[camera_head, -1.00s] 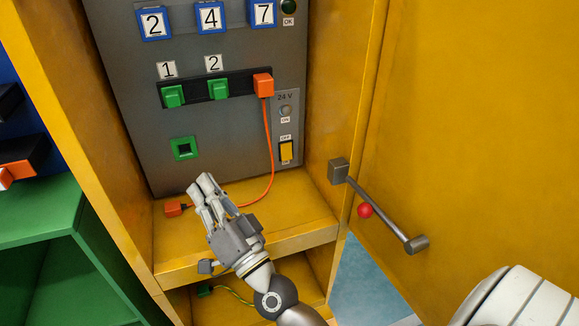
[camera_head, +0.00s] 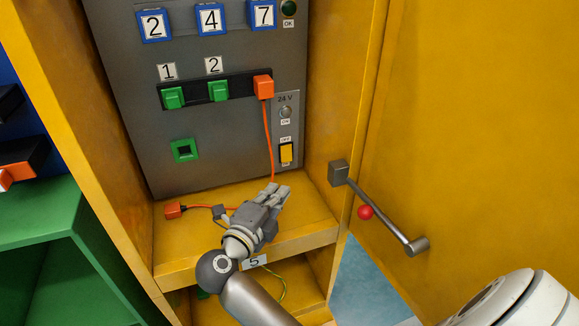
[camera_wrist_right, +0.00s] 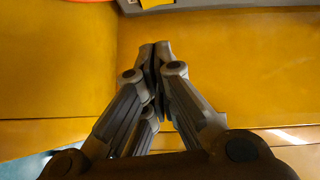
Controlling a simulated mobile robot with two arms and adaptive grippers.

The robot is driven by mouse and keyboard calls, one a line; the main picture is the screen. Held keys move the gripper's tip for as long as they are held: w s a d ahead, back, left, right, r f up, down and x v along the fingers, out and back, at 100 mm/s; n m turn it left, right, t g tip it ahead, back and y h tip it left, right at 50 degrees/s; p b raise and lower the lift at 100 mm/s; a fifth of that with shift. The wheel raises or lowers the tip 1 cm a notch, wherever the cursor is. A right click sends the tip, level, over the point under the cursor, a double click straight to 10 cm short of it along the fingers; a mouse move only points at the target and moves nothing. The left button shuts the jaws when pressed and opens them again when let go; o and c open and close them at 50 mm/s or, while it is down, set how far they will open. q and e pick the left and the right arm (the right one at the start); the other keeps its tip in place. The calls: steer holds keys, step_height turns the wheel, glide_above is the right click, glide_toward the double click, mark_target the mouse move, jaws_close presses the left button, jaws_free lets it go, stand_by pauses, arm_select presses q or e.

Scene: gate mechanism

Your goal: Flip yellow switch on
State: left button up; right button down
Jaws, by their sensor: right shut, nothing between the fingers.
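The yellow switch (camera_head: 286,152) sits on a small light panel at the lower right of the grey board, with an OFF label above it. My right gripper (camera_head: 280,190) is over the yellow shelf, below the switch and apart from it. Its fingers point up and to the right, toward the switch. In the right wrist view the gripper (camera_wrist_right: 157,50) is shut with its fingertips together and nothing between them. My left gripper is not in view.
An orange plug (camera_head: 263,87) with an orange cable hangs down behind my right gripper to an orange connector (camera_head: 175,210) on the shelf (camera_head: 310,205). The open yellow door at the right carries a grey handle (camera_head: 385,215) with a red ball (camera_head: 365,212).

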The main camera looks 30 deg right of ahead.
mark_target(287, 153)
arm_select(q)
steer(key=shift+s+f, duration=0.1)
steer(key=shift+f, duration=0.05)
arm_select(e)
steer(key=shift+s+f+g, duration=0.1)
steer(key=shift+f+g, duration=0.2)
steer(key=shift+f, duration=0.05)
steer(key=shift+d, duration=0.1)
steer(key=x, duration=0.9)
steer(key=shift+b, duration=0.4)
steer(key=w, duration=0.1)
steer(key=w+d, duration=0.1)
steer(key=w, duration=0.1)
steer(key=shift+w+d+f+b, duration=0.2)
steer(key=shift+f+b, duration=0.05)
steer(key=shift+b, duration=0.1)
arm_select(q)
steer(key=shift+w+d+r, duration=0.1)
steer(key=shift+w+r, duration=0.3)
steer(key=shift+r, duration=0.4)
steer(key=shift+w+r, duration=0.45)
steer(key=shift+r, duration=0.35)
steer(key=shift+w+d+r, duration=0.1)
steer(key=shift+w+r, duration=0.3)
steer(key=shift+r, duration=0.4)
arm_select(e)
steer(key=shift+w+d+f, duration=0.1)
steer(key=shift+w, duration=0.45)
